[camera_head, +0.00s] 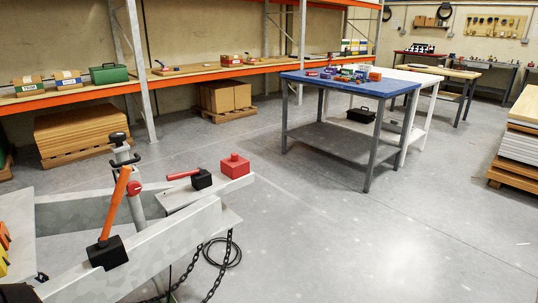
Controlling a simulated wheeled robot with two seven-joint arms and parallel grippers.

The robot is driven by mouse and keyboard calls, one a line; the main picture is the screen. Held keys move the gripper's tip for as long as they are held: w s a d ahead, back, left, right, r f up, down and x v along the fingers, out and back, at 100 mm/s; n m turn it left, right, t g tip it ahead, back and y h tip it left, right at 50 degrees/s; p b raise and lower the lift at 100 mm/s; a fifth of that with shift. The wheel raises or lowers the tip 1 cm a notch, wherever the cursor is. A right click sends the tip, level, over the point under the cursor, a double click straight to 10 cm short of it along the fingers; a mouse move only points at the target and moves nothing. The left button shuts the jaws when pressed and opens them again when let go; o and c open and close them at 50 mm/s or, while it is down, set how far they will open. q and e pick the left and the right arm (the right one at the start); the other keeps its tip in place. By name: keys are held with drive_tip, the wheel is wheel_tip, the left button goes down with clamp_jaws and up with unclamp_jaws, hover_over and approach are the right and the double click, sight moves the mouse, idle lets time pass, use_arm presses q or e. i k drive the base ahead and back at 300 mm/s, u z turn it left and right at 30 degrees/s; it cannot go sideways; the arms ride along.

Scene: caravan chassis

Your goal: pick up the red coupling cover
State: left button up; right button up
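A red block-shaped cover with a small raised knob on top (235,166), which looks like the coupling cover, sits at the far end of the pale grey chassis drawbar (160,243). It stands upright, and its top and near sides are in clear view. Just left of it on the drawbar is a black block with a red handle (203,179), apart from the cover. Neither of my grippers is in view, and nothing is touching the cover.
A black block with an orange lever (107,252) and a grey upright post with a black handle (122,155) stand on the chassis. Chains and a cable (230,250) hang below the drawbar. A blue-topped table (345,83) stands beyond. Open floor lies to the right.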

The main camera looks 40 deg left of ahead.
sight(234, 166)
drive_tip(key=u, duration=0.1)
drive_tip(key=i, duration=2.25)
drive_tip(key=u, duration=1.65)
drive_tip(key=i, duration=1.05)
drive_tip(key=u, duration=1.15)
